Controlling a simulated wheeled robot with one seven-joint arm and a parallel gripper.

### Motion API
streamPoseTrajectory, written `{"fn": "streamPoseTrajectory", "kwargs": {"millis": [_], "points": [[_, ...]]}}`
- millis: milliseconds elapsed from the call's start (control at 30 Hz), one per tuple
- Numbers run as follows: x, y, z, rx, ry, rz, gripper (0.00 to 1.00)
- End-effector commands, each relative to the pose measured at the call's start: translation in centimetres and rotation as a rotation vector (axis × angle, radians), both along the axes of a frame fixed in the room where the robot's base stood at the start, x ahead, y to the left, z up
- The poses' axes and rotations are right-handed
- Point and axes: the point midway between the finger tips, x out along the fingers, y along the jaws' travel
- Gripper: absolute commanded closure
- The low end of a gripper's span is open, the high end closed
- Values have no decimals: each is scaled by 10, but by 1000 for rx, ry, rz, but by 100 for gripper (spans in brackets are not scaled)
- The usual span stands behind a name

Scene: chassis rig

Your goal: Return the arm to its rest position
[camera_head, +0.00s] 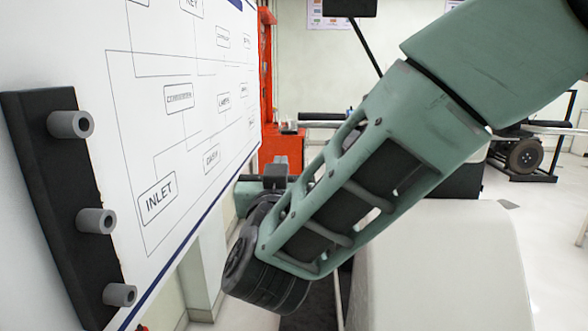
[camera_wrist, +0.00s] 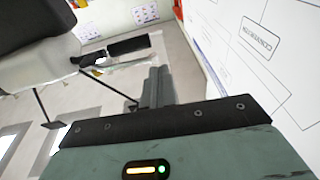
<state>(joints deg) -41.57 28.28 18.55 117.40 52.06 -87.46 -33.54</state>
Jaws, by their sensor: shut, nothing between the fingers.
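My arm (camera_head: 360,175), green with dark inner parts, reaches from the upper right of the head view down to a dark round joint (camera_head: 262,270) near the picture's middle. My gripper (camera_wrist: 160,73) shows in the wrist view as two grey fingers close together, past a black bar. It is shut and empty, and touches nothing that I can see. In the head view the gripper is mostly hidden behind the arm and joint.
A white diagram board (camera_head: 180,110) stands close on the left, also at right in the wrist view (camera_wrist: 262,55). A black strip with three grey pegs (camera_head: 95,221) is mounted on it. A red frame (camera_head: 280,148) stands behind. Open floor (camera_head: 545,215) lies to the right.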

Motion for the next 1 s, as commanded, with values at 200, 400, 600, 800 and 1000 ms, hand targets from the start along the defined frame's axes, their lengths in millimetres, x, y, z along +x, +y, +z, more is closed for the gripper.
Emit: {"fn": "streamPoseTrajectory", "kwargs": {"millis": [200, 400, 600, 800, 1000], "points": [[-11, 20, -24, -4, 259, 314, 100], [-58, 21, -66, -79, 583, 561, 100], [-127, -18, -114, -217, 950, 686, 100], [-203, -93, -153, -391, 1332, 667, 100], [-254, -161, -167, -521, 1594, 565, 100]]}}
